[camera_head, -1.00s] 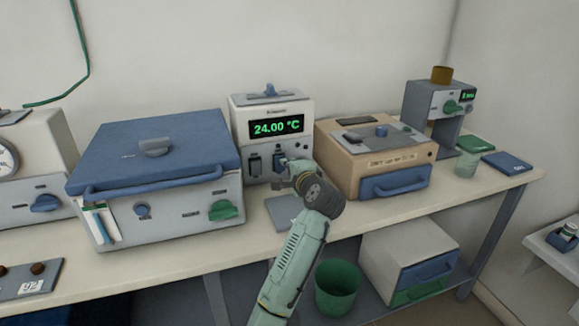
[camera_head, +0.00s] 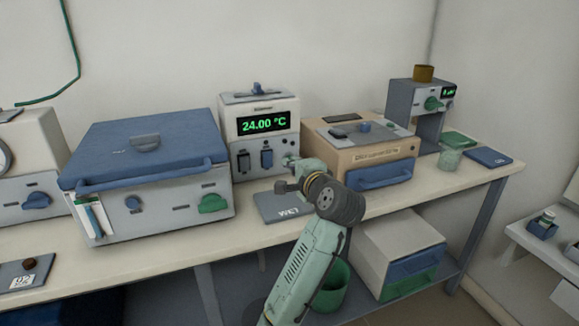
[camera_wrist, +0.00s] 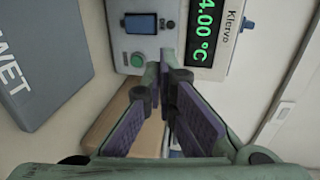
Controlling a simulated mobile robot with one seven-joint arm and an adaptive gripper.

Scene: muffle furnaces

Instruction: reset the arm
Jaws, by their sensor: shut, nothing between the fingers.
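My arm reaches up from the bottom of the head view, its pale green links ending in a dark wrist joint. My gripper (camera_wrist: 164,65) is in the middle of the wrist view. Its two purple-padded fingers meet at their tips, with nothing between them. The tips point towards the front of the temperature controller (camera_head: 258,106), which reads 24.00 °C. The controller's display (camera_wrist: 206,32) shows sideways in the wrist view. In the head view the gripper is in front of the controller's lower right, its fingertips hard to make out. I cannot tell whether they touch the controller.
A blue-lidded furnace (camera_head: 150,150) stands left of the controller, a tan box with a blue drawer (camera_head: 380,177) right of it. A grey WET pad (camera_head: 279,205) lies in front. A green bin (camera_head: 331,290) is below.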

